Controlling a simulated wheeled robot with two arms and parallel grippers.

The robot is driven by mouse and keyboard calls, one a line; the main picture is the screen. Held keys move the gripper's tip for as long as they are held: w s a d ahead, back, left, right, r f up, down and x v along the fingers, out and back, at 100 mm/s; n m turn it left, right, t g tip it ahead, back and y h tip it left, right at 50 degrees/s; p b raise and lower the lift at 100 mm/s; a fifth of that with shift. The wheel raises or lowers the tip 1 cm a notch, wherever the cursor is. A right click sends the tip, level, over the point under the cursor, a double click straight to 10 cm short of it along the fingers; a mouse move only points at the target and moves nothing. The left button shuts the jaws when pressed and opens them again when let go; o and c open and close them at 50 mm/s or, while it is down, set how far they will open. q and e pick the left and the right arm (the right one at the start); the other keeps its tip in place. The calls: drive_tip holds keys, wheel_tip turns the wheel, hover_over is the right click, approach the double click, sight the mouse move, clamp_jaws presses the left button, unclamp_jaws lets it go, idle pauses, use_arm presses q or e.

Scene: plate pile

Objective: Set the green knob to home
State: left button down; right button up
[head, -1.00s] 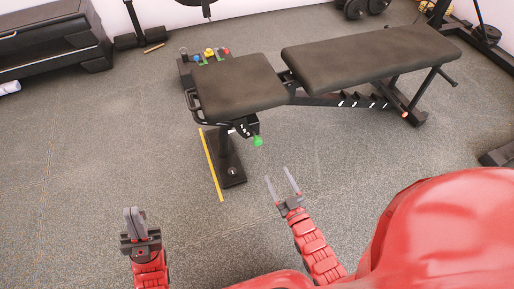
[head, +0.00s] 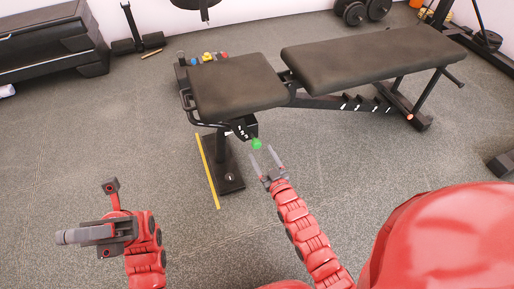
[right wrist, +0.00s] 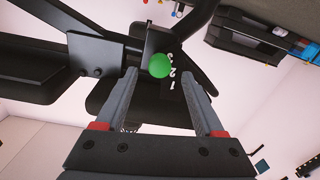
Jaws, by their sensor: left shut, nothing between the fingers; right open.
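The green knob (head: 257,144) sits on the black bracket under the front of the bench seat. In the right wrist view the green knob (right wrist: 159,65) is just beyond my fingertips, between their lines, beside a black plate with white marks (right wrist: 172,75), of which 2 and 1 are readable. My right gripper (head: 266,154) is open and empty, with its fingers pointing at the knob; its fingers (right wrist: 168,85) are apart in the wrist view, and I see no contact. My left gripper (head: 70,237) is shut and empty at the lower left, far from the bench.
The bench seat (head: 238,84) and long back pad (head: 368,47) stand above the knob. A tray with several coloured items (head: 203,58) is behind the seat. A yellow strip (head: 207,170) lies on the floor beside the black base (head: 225,177). Floor in front is clear.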

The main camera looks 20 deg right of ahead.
sight(257, 147)
drive_tip(key=w+b, duration=0.2)
drive_tip(key=w, duration=0.2)
drive_tip(key=shift+w+a+f, duration=0.1)
drive_tip(key=shift+w+a, duration=0.05)
drive_tip(key=shift+w, duration=0.1)
use_arm(q)
drive_tip(key=s+a+r+m+t+y, duration=0.3)
drive_tip(key=s+a+m+t+y, duration=0.3)
drive_tip(key=y, duration=0.5)
drive_tip(key=shift+s+m+t, duration=1.2)
drive_tip(key=shift+s+t, duration=0.25)
drive_tip(key=shift+t, duration=0.15)
use_arm(e)
drive_tip(key=shift+w, duration=0.25)
clamp_jaws()
drive_tip(key=shift+a, duration=0.1)
